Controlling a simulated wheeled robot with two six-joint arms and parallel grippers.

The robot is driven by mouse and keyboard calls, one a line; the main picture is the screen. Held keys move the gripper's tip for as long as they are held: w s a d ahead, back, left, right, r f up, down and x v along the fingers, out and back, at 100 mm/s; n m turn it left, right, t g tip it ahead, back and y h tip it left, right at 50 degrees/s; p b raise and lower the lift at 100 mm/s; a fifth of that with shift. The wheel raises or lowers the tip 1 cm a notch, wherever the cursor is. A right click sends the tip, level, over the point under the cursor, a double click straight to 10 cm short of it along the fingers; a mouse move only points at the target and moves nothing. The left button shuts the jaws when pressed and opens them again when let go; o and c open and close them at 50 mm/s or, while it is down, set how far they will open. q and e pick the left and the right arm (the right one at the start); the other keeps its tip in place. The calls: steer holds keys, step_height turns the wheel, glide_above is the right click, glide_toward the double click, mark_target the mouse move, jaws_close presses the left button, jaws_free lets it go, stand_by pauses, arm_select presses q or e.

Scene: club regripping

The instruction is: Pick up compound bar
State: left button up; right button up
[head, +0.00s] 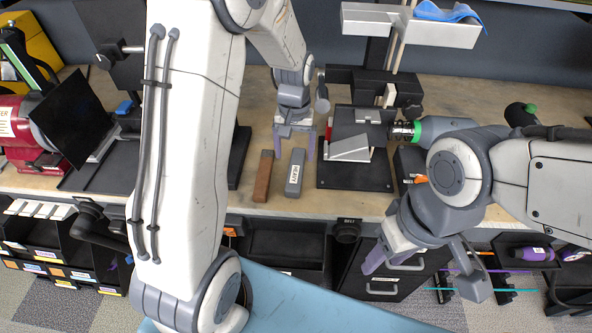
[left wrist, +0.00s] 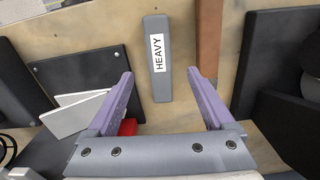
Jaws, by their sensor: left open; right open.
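Two bars lie side by side on the workbench, and I cannot tell which one is called the compound bar. One is a grey bar (head: 295,172) with a white HEAVY label; it also shows in the left wrist view (left wrist: 157,82). The other is a plain reddish-brown bar (head: 263,177), at the right in the left wrist view (left wrist: 208,35). My left gripper (head: 296,148) is open and empty, just behind the bars. In the left wrist view the grey bar lies ahead, between the finger lines. My right gripper (head: 422,270) is open and empty, in front of the bench edge.
A black plate (head: 355,182) with a grey angled block (head: 351,149) stands right of the bars. A red machine (head: 32,140) is at the left. A green-collared tool (head: 435,129) is at the right. Black bins and drawers (head: 390,283) sit below the bench edge.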

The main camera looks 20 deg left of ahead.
mark_target(295, 171)
arm_select(q)
step_height(295, 171, down, 3)
steer(key=shift+f, duration=0.1)
step_height(295, 171, down, 5)
steer(key=shift+r+p, duration=0.15)
steer(key=shift+p, duration=0.95)
steer(key=shift+w+f, duration=0.1)
steer(key=shift+f, duration=0.2)
jaws_close()
steer(key=shift+r, duration=0.2)
